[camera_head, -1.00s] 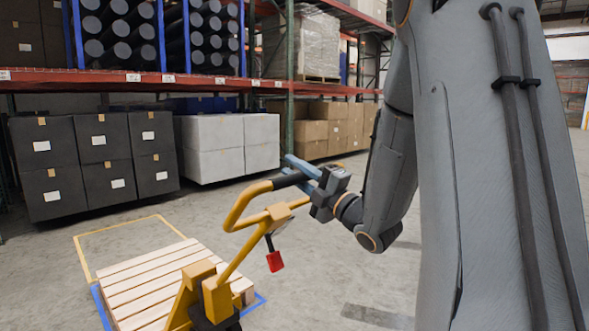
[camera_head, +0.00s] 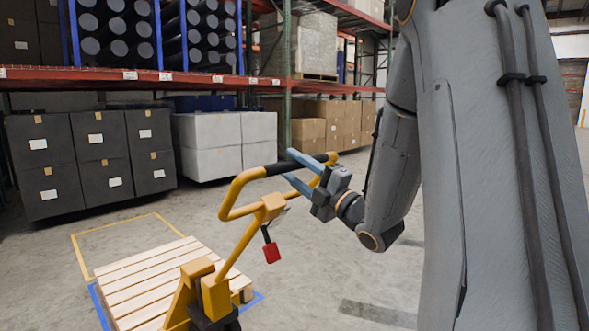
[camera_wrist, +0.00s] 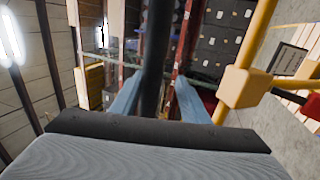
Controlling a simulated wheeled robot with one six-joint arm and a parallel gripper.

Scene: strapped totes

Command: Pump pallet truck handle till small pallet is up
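The yellow pallet truck (camera_head: 205,295) stands at the lower middle, its handle (camera_head: 240,245) tilted up to the right. The handle's loop has a black grip (camera_head: 283,168) along its top bar. My gripper (camera_head: 287,167) is at this grip with its two blue fingers spread apart. In the wrist view the dark bar (camera_wrist: 155,60) runs between the fingers, with a gap visible on the right side. The small wooden pallet (camera_head: 150,277) lies level behind the truck's mast. The forks are hidden, and I cannot tell whether the pallet is clear of the floor.
Yellow and blue floor lines (camera_head: 125,228) surround the pallet. Dark boxes (camera_head: 95,150), white boxes (camera_head: 215,145) and cardboard boxes (camera_head: 318,125) stand at the racks behind. The floor between is clear.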

